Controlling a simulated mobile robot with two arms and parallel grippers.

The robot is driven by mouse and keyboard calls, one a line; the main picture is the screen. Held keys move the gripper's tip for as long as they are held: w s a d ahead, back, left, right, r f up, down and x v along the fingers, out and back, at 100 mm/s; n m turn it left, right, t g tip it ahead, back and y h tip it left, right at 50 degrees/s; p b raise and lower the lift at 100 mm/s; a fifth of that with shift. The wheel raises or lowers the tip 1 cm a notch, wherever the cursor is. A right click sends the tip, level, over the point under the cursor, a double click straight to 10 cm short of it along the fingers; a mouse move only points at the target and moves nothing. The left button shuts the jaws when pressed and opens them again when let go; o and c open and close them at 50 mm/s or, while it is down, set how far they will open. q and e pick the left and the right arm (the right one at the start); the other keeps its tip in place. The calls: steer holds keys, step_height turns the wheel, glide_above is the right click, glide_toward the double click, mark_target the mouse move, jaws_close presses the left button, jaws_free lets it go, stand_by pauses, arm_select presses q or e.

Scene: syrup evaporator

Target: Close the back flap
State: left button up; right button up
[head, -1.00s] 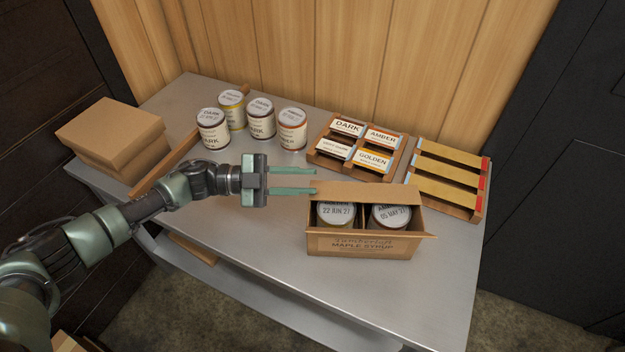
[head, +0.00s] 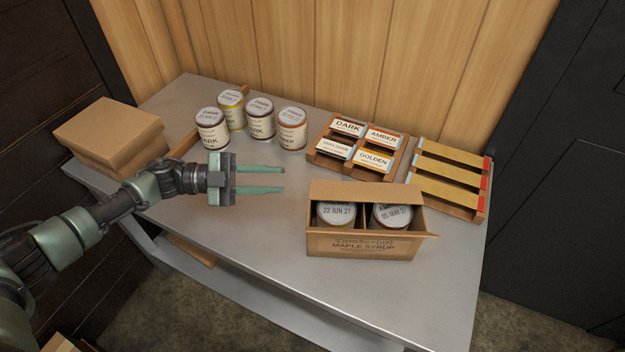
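The cardboard maple syrup box (head: 362,245) stands on the front right part of the metal table. Two jars with white lids, one at left (head: 336,213) and one at right (head: 391,215), sit inside it side by side. The back flap (head: 365,193) stands up along the box's rear edge, and the jar lids show in front of it. A small flap (head: 430,222) sticks out at the right end. My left gripper (head: 283,180) is open and empty, left of the box and apart from it. My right gripper is not in view.
Several jars (head: 262,118) stand at the back of the table. A label rack (head: 352,160) and a slatted wooden rack (head: 450,178) lie behind the box. The table's front left is clear.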

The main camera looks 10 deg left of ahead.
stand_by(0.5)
arm_select(q)
steer(key=a+b, duration=0.2)
steer(key=a, duration=0.6)
steer(key=shift+s+b, duration=0.35)
steer(key=shift+s, duration=0.1)
